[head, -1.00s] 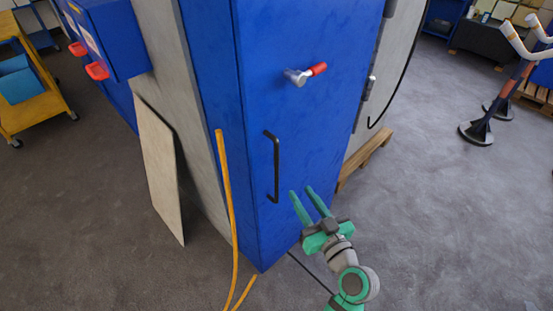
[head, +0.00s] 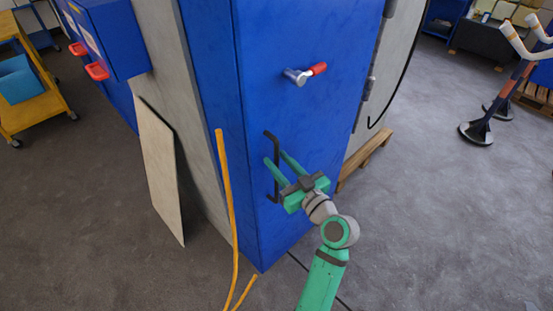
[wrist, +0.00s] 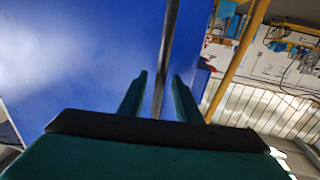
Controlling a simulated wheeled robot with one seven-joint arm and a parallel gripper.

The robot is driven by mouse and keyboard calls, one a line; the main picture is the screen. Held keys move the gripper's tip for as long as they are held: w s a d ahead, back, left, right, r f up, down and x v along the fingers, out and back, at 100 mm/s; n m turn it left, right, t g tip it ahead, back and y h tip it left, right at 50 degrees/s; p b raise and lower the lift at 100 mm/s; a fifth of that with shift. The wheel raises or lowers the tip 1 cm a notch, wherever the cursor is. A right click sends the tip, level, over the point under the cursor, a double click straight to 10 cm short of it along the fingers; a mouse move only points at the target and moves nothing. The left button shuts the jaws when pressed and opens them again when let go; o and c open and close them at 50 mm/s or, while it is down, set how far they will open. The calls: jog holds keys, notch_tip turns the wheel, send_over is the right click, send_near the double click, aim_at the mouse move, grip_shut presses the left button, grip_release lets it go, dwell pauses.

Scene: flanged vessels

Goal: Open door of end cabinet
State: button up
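The end cabinet is a tall blue cabinet (head: 290,130) in the middle of the head view, and its door looks shut. A black bar handle (head: 270,137) stands upright on the door. A red-tipped metal latch lever (head: 303,75) sits higher up. My gripper (head: 275,160) is at the black handle with its green fingers apart, one on each side of it. In the wrist view the handle bar (wrist: 168,50) runs between the two open fingers (wrist: 158,95). A gap shows beside the bar, and I cannot tell whether either finger touches it.
A yellow cart (head: 40,100) stands far left.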

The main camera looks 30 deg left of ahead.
jog(key=shift+w+a, duration=0.3)
jog(key=shift+a, duration=0.3)
grip_shut()
jog(key=shift+d, duration=0.1)
